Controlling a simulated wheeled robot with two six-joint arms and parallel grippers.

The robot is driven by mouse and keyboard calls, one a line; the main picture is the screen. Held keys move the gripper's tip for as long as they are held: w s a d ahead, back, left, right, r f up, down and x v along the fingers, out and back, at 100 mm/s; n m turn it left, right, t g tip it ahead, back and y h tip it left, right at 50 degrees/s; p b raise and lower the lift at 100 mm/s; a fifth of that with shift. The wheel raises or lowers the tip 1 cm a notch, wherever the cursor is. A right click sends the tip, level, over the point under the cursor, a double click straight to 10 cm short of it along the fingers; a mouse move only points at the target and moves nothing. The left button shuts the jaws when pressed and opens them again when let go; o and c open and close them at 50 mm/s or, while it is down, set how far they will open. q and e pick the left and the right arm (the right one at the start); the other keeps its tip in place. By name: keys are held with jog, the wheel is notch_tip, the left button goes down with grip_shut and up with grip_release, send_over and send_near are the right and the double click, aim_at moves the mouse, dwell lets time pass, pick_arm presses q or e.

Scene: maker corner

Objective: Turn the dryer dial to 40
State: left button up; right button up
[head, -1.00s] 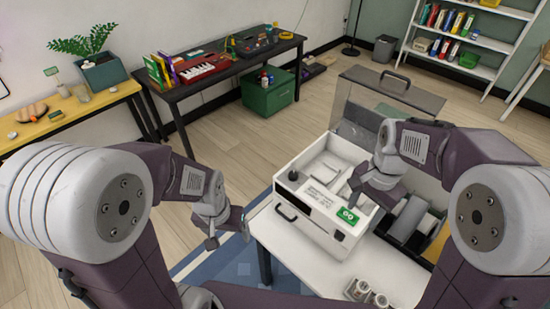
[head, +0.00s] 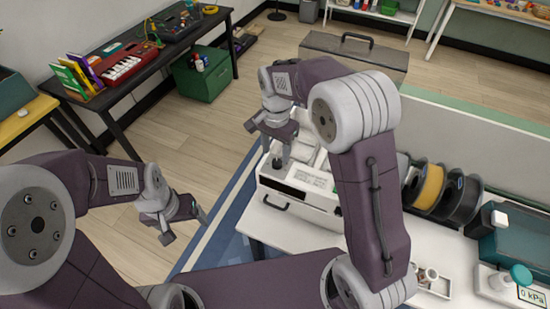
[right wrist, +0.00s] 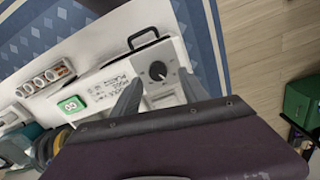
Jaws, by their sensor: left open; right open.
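The white dryer (head: 318,200) stands on the white table, its front facing me. In the right wrist view its dark round dial (right wrist: 157,71) sits on a grey plate, beside printed text and a green display (right wrist: 72,104). The dial's pointer and the display's digits are too small to read surely. My right gripper (head: 270,146) is open and empty above the dryer's left front corner. Its fingers, also in the right wrist view (right wrist: 160,92), lie on either side of the dial's line, apart from it. My left gripper (head: 184,225) is open and empty, left of the table.
Filament spools (head: 427,187), a teal box (head: 515,248) and a small tray (head: 432,285) occupy the table's right side. A dark bench (head: 145,65) stands at the back left. Open floor lies left of the dryer.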

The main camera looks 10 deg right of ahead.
aim_at(277, 162)
jog(key=f, duration=0.3)
jog(key=shift+s+d+f, duration=0.2)
jog(key=shift+f, duration=0.1)
jog(key=shift+d+f, duration=0.1)
jog(key=shift+w+a, duration=0.1)
jog(key=shift+a, duration=0.1)
jog(key=c, duration=0.3)
grip_shut()
